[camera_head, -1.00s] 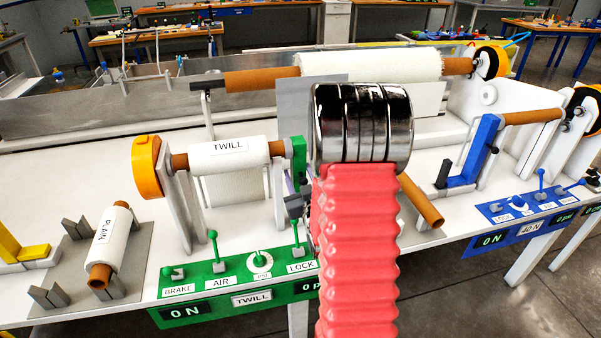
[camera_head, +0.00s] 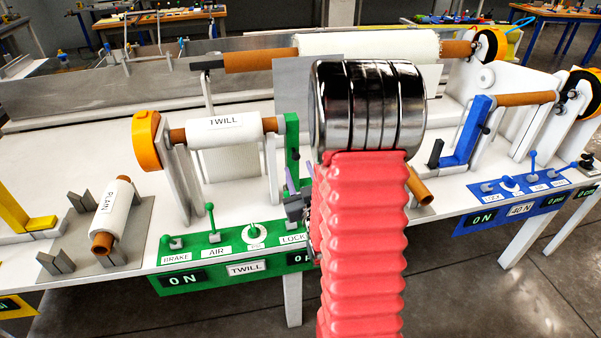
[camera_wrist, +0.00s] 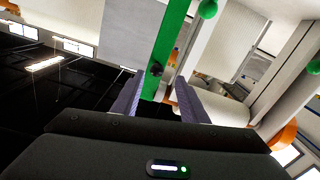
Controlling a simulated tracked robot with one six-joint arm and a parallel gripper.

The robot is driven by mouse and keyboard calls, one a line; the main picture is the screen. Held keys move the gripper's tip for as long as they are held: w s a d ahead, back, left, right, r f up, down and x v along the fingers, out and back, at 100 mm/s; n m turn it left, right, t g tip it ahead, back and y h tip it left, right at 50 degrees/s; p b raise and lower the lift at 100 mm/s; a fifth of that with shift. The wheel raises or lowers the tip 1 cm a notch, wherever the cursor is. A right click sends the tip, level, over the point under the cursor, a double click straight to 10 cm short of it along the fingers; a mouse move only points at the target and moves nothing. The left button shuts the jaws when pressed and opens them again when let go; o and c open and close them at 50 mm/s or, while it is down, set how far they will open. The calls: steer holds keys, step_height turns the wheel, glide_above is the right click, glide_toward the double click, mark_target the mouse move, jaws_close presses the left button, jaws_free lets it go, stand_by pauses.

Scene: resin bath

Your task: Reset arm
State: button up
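The green arm (camera_head: 292,145), an upright bar with a dark knob, stands at the right end of the TWILL roll (camera_head: 222,130). In the wrist view the green arm (camera_wrist: 172,50) and its knob lie ahead, between the lines of my two fingers. My gripper (camera_wrist: 160,100) is open, its purple fingers apart; I cannot tell whether they touch the bar. In the head view my gripper (camera_head: 298,190) is mostly hidden behind my own red-sleeved arm, just below and in front of the green arm.
The green panel (camera_head: 225,250) with BRAKE, AIR and LOCK controls runs along the front edge. A PLAIN roll (camera_head: 111,212) lies on a grey rack at left. A blue arm (camera_head: 470,140) and blue panel (camera_head: 525,195) stand at right. A cardboard tube (camera_head: 418,190) sticks out behind my arm.

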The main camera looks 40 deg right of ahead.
stand_by(0.3)
steer(key=s+a+f+g+y, duration=0.1)
steer(key=s+f+g, duration=0.1)
steer(key=f, duration=0.2)
steer(key=s+f+m+g+y, duration=0.1)
steer(key=f+g, duration=0.2)
steer(key=f, duration=0.2)
steer(key=s+a+f+g+y, duration=0.1)
steer(key=s+f+g, duration=0.1)
steer(key=f+g, duration=0.1)
steer(key=shift+s+a+f, duration=0.15)
steer(key=shift+s+f, duration=0.05)
steer(key=shift+f, duration=0.2)
steer(key=shift+s+a+f, duration=0.15)
steer(key=shift+f, duration=0.2)
steer(key=s+a+r+n+g+y, duration=0.1)
steer(key=s+a+r+n+y, duration=0.1)
steer(key=s+a+r, duration=0.5)
steer(key=s+a+r+n+g+y, duration=0.1)
steer(key=s+a+r, duration=0.6)
steer(key=a+r, duration=0.9)
steer(key=a+y, duration=0.1)
steer(key=a, duration=0.2)
steer(key=shift+a+r+n+g+y, duration=0.25)
steer(key=shift+r+n+g+y, duration=0.05)
steer(key=shift+r+n+y, duration=0.1)
steer(key=shift+s+f, duration=0.1)
